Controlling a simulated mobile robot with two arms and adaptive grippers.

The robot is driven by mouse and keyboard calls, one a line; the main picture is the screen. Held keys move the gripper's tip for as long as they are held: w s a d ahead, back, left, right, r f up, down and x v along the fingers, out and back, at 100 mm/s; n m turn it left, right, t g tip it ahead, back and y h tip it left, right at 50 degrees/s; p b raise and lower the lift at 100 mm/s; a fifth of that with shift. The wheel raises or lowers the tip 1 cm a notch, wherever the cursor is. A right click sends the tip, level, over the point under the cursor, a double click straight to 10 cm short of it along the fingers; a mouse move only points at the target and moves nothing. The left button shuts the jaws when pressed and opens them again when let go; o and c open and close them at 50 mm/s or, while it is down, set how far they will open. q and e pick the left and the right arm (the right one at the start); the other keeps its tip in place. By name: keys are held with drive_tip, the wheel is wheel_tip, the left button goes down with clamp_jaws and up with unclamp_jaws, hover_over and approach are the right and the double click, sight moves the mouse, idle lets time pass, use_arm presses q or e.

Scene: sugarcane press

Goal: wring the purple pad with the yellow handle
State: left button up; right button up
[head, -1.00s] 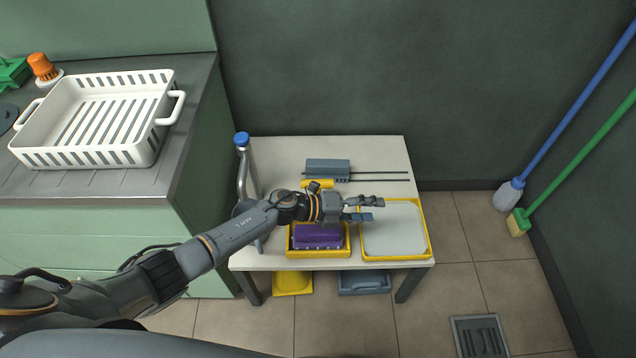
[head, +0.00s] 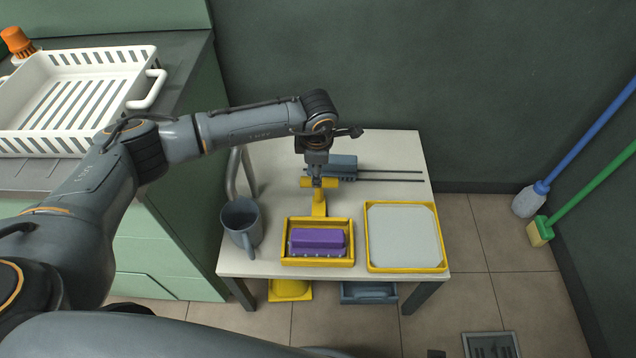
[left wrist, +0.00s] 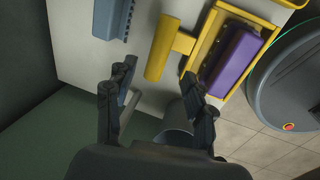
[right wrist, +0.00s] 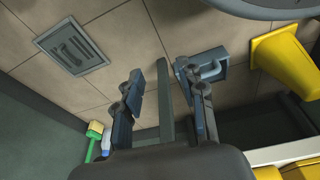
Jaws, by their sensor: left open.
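The purple pad (head: 318,238) lies in a yellow tray (head: 318,262) near the table's front edge. It also shows in the left wrist view (left wrist: 233,62). The yellow handle (head: 319,206) is a T shape just behind the tray, with its crossbar at the back. My left gripper (head: 317,172) points down over the crossbar and hides part of it. In the left wrist view my left gripper (left wrist: 157,75) has its fingers apart, with the handle (left wrist: 163,50) between and beyond them. Contact cannot be told. My right gripper (right wrist: 165,80) is open, low near the table legs.
A grey jug (head: 241,222) stands left of the tray. A yellow-rimmed tray (head: 405,237) stands to the right. A grey-blue block (head: 343,166) with two rods lies behind the handle. Yellow (head: 290,290) and blue (head: 368,292) bins are under the table (head: 390,148).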

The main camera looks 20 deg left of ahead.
use_arm(q)
drive_tip(key=b, duration=0.1)
hover_over(319, 201)
drive_tip(key=f, duration=0.7)
drive_tip(key=shift+w+a+f, duration=0.35)
drive_tip(key=shift+w, duration=0.05)
drive_tip(key=shift+w+f, duration=0.1)
drive_tip(key=shift+f, duration=0.3)
use_arm(e)
drive_tip(key=r, duration=0.1)
drive_tip(key=w+r, duration=0.1)
drive_tip(key=r, duration=0.2)
drive_tip(key=shift+w+a+r, duration=0.1)
drive_tip(key=shift+w+r, duration=0.25)
use_arm(q)
clamp_jaws()
